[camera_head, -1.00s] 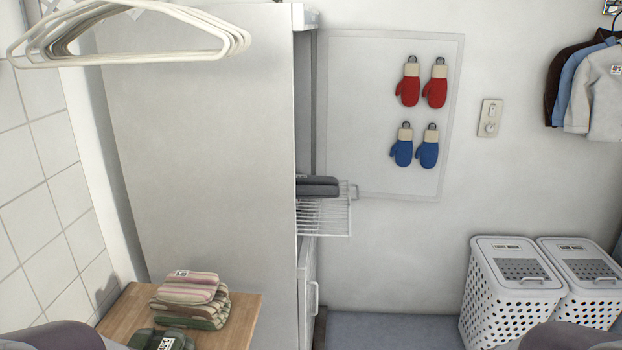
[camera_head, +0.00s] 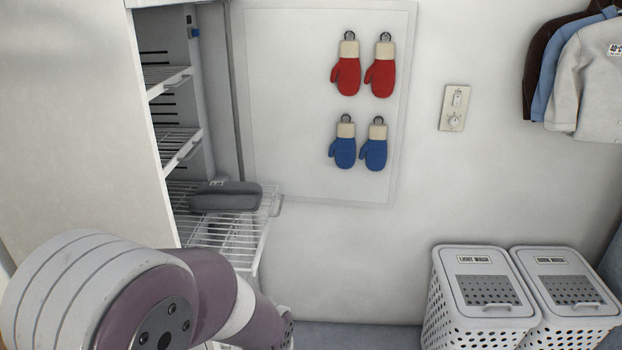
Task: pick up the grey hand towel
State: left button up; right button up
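The grey hand towel (camera_head: 226,196) lies folded on a white wire shelf (camera_head: 240,236) that sticks out from the open tall cabinet. A small pale label shows on its top left. My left arm comes in at the bottom left, in front of and below the shelf. Its gripper is not visible; the arm's far end runs down toward the bottom edge. My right gripper is not in view. Nothing is seen touching the towel.
The cabinet side (camera_head: 70,120) fills the left, with more wire shelves (camera_head: 178,140) above the towel. Red mittens (camera_head: 346,76) and blue mittens (camera_head: 343,153) hang on a wall panel. Two lidded white hampers (camera_head: 480,300) stand at the lower right. The space right of the shelf is free.

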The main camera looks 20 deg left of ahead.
aim_at(214, 196)
jog(key=i+l+u, duration=0.1)
jog(key=i+u, duration=0.15)
jog(key=i, duration=0.2)
jog(key=i+l+u, duration=0.2)
jog(key=i, duration=0.25)
jog(key=i+l+u, duration=0.25)
jog(key=i, duration=0.15)
jog(key=j, duration=0.1)
